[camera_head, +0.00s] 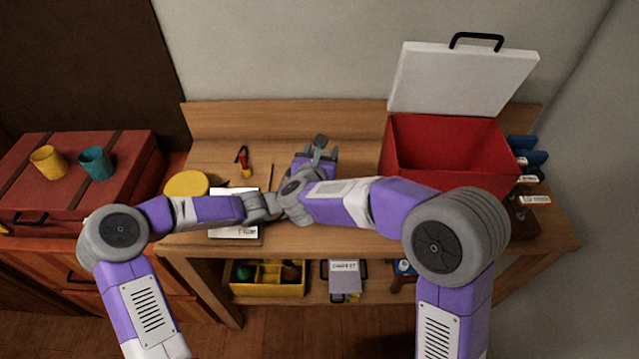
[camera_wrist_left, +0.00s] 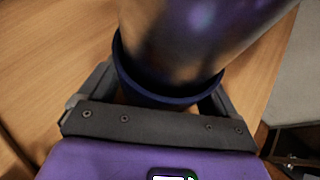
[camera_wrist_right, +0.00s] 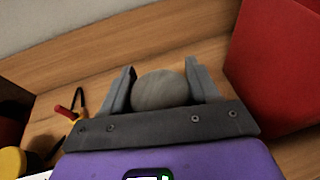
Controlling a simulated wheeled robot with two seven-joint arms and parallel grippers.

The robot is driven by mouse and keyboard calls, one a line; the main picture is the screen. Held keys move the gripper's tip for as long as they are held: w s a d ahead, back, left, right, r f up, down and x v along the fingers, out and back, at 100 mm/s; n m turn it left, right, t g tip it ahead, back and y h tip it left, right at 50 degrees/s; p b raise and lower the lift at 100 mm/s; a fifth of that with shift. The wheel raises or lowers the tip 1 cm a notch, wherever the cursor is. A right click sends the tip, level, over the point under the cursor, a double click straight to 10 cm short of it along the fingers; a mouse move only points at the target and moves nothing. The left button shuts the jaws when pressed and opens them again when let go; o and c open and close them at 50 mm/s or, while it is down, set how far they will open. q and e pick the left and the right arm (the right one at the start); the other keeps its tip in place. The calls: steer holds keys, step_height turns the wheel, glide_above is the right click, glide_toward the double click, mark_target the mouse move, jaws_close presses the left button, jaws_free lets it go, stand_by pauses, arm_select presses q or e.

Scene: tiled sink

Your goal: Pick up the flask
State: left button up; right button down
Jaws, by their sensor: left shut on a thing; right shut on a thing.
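My right gripper (camera_head: 319,150) points toward the back of the desk, left of the red box. In the right wrist view the right gripper (camera_wrist_right: 163,80) is shut on a grey rounded thing (camera_wrist_right: 161,91), whose small grey part (camera_head: 320,141) shows in the head view. In the left wrist view my left gripper (camera_wrist_left: 166,88) is shut around a dark, shiny cylinder with a blue rim (camera_wrist_left: 185,40), which looks like the flask. In the head view my right arm hides the left gripper and the cylinder. I cannot tell whether both grippers hold the same thing.
An open red box (camera_head: 450,150) with a raised white lid (camera_head: 460,78) stands at the right. My arms cross close together above the desk.

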steer(key=shift+r, duration=0.1)
step_height(320, 180, up, 10)
stand_by(0.5)
arm_select(q)
steer(key=o, duration=0.5)
steer(key=v, duration=1.1)
steer(key=shift+s+a+r, duration=0.2)
steer(key=shift+s+a, duration=0.1)
steer(key=shift+a, duration=0.05)
